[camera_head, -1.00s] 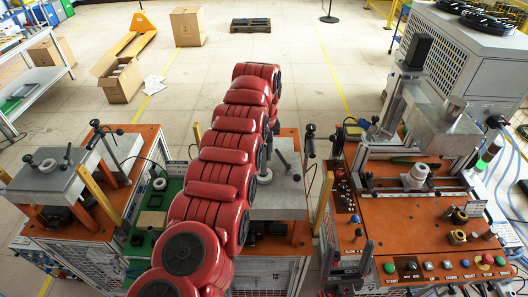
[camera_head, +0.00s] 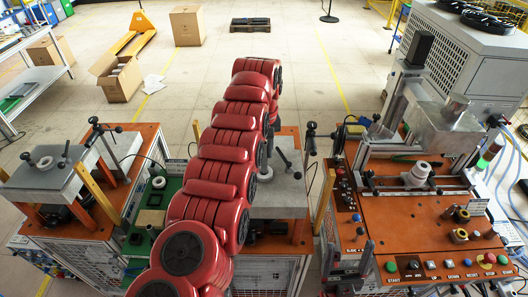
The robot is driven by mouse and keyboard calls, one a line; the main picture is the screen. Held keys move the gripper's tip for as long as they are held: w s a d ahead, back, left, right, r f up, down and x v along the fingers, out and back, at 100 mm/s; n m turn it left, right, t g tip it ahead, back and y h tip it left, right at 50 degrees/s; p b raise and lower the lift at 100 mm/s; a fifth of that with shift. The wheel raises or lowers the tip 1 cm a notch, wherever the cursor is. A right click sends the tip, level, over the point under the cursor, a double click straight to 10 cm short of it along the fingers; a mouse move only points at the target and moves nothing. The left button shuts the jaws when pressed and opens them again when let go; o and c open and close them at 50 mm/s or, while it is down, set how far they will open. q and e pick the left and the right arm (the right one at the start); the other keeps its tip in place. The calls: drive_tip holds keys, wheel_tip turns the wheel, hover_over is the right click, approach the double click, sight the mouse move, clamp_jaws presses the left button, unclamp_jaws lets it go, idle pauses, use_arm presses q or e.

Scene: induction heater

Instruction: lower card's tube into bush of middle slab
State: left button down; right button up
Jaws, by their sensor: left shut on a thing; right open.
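The middle slab (camera_head: 285,200) is a grey plate on an orange-topped stand. Its left part is covered by my red arm, which rises from the bottom of the picture. A pale round bush (camera_head: 265,174) shows at the arm's right edge, on the slab. A dark lever stands beside it. My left gripper is hidden behind the arm, so its jaws do not show. The card and its tube cannot be made out, and any contact with the bush is hidden. My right gripper does not show.
A left slab (camera_head: 42,181) with its own bush stands on another orange stand. A green board (camera_head: 152,199) lies between the stands. The orange control bench (camera_head: 400,222) with its press, knobs and buttons fills the right. Open floor lies behind.

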sight(264, 159)
idle(0.6)
use_arm(q)
drive_tip(key=shift+b, duration=0.6)
drive_tip(key=shift+a, duration=0.1)
drive_tip(key=shift+f, duration=0.15)
drive_tip(key=shift+f+b, duration=1.6)
drive_tip(key=shift+b, duration=0.2)
drive_tip(key=shift+r, duration=0.1)
drive_tip(key=c, duration=0.7)
unclamp_jaws()
drive_tip(key=shift+o, duration=0.2)
